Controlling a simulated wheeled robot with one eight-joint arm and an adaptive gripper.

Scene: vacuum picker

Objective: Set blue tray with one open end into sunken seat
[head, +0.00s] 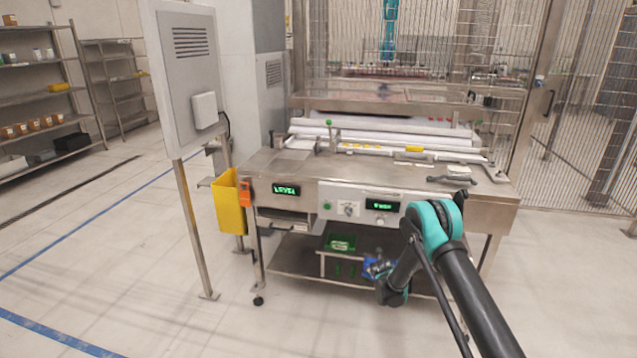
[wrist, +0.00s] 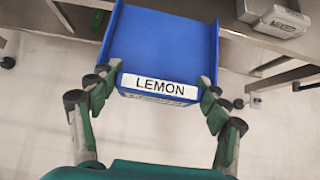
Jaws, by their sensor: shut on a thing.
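A blue tray (wrist: 163,38) with a white LEMON label (wrist: 159,85) fills the upper middle of the wrist view. In the head view the blue tray (head: 375,265) is small and partly hidden by my arm, low in front of the bench. A green tray (head: 341,243) sits on a small stand on the bench's lower shelf. I cannot make out the sunken seat in either view.
The steel bench (head: 270,168) has a control panel (head: 360,203) along its front. A yellow bin (head: 230,203) hangs at its left end. A grey labelled box (wrist: 283,18) shows at the wrist view's upper right, near metal rails. The floor in front is clear.

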